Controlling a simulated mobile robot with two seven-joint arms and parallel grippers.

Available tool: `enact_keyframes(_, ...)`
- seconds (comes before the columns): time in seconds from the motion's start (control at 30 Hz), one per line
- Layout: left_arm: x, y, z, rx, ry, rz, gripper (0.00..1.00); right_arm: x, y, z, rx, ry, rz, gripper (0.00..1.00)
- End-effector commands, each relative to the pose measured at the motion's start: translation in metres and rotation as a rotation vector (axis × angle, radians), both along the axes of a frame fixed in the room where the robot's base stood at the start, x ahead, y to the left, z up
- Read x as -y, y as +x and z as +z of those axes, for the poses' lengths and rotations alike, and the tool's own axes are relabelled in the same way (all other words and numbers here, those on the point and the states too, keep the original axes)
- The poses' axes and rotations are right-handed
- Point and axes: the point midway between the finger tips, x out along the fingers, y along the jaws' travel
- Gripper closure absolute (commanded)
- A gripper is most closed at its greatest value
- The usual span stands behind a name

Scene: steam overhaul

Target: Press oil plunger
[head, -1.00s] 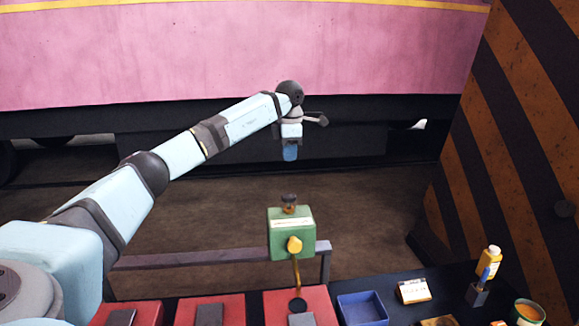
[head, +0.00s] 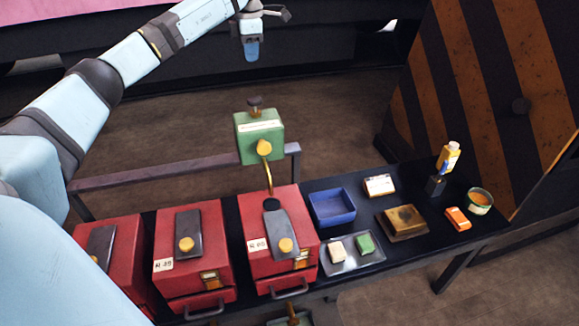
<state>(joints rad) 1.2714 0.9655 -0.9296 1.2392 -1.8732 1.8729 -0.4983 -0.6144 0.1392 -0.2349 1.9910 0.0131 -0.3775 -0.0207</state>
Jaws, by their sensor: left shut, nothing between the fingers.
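The oiler is a green box (head: 259,137) with a white label, standing behind the bench. Its plunger is a dark knob (head: 255,102) on a brownish stem on top, standing raised. A yellow knob is on its front, and a brass pipe (head: 268,178) runs down from it to the right-hand red box. My left gripper (head: 251,50) points straight down, shut and empty, with blue fingers. In the picture it is just above the plunger, with a gap between them; I cannot tell the depth. My right gripper is not in view.
Several red boxes (head: 193,248) with dark lids stand on the black bench. To the right are a blue tray (head: 332,220), a grey tray with two small blocks, a brown block (head: 403,222), a yellow bottle (head: 448,157) and an orange-filled tin (head: 480,198). A rail (head: 180,175) runs behind.

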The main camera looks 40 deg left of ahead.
Motion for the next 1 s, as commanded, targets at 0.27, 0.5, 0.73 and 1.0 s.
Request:
enact_keyframes(0.27, 0.000, 0.000, 0.000, 0.000, 0.000, 0.000, 1.00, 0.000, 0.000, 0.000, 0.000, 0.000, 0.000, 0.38)
enact_keyframes(0.5, 0.000, 0.000, 0.000, 0.000, 0.000, 0.000, 1.00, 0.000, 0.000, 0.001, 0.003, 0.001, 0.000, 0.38)
enact_keyframes(0.73, 0.000, 0.000, 0.000, 0.003, 0.004, -0.024, 1.00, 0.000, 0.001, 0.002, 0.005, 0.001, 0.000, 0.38)
enact_keyframes(1.0, 0.006, -0.003, 0.005, 0.027, 0.066, -0.383, 1.00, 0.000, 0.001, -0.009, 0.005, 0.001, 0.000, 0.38)
